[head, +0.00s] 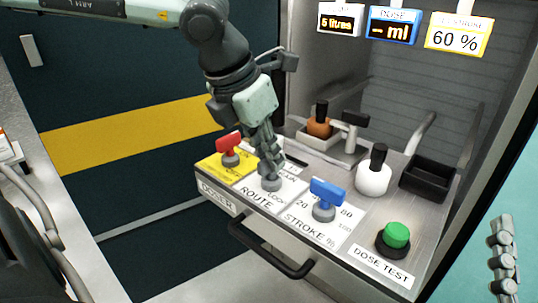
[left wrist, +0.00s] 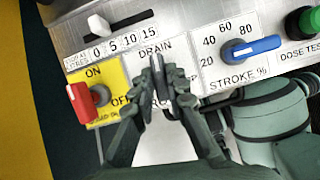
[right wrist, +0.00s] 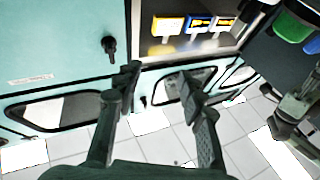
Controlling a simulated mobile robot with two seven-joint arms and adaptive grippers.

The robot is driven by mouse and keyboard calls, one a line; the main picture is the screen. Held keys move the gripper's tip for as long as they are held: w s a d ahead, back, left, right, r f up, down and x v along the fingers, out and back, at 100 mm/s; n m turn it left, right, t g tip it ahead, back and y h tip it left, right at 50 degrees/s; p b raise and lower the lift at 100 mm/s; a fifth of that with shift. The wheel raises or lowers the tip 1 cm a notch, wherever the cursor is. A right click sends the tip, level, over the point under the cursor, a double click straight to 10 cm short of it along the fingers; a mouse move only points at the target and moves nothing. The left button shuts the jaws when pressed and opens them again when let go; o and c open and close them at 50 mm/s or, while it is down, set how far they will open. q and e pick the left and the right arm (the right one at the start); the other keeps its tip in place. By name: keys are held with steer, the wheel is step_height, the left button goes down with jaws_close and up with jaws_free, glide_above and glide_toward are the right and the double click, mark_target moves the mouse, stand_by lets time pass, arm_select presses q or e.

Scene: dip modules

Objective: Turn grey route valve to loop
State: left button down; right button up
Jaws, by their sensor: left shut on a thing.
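The grey route valve (head: 271,183) stands on the white ROUTE plate (head: 262,200) of the doser panel, between the red and blue knobs. My left gripper (head: 267,160) comes down on it from above and is shut on its handle. In the left wrist view the left fingers (left wrist: 168,98) close around the grey handle (left wrist: 158,55), whose visible end points up towards the DRAIN label. The fingers partly hide the LOOP and ROUTE labels. My right gripper (right wrist: 160,82) is open and empty, away from the panel; it also shows at the right edge of the head view (head: 503,255).
A red knob (head: 230,145) sits left of the valve and a blue STROKE knob (head: 327,192) right. A green DOSE TEST button (head: 397,235), white bottle (head: 374,178), brown bottle (head: 319,126) and black tray (head: 430,178) are nearby. A black handle (head: 270,252) juts from the front.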

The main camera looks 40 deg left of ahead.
arm_select(q)
steer(key=shift+m+h, duration=0.5)
steer(key=shift+m, duration=0.7)
steer(key=shift+a+m+g+h, duration=0.1)
steer(key=shift+m+g+h, duration=0.25)
steer(key=shift+m, duration=1.05)
steer(key=m, duration=0.2)
steer(key=m+g+h+p, duration=0.1)
steer(key=m, duration=0.1)
steer(key=shift+w+a+h, duration=0.1)
steer(key=shift+w+h, duration=0.05)
steer(key=shift+h, duration=0.1)
steer(key=shift+m+g, duration=0.55)
steer(key=shift+m, duration=0.65)
steer(key=shift+w+m+g, duration=0.1)
steer(key=shift+m+g, duration=0.2)
steer(key=shift+m, duration=0.5)
steer(key=shift+m+g+h, duration=0.3)
steer(key=shift+m, duration=0.4)
steer(key=shift+w+m+g, duration=0.1)
steer(key=shift+m+g, duration=0.3)
steer(key=shift+m, duration=0.7)
arm_select(e)
steer(key=shift+w+a+f+g, duration=0.1)
steer(key=shift+f+g, duration=0.2)
steer(key=shift+f, duration=0.15)
steer(key=shift+w+a+f+g, duration=0.1)
steer(key=shift+f+g, duration=0.2)
steer(key=shift+f, duration=0.1)
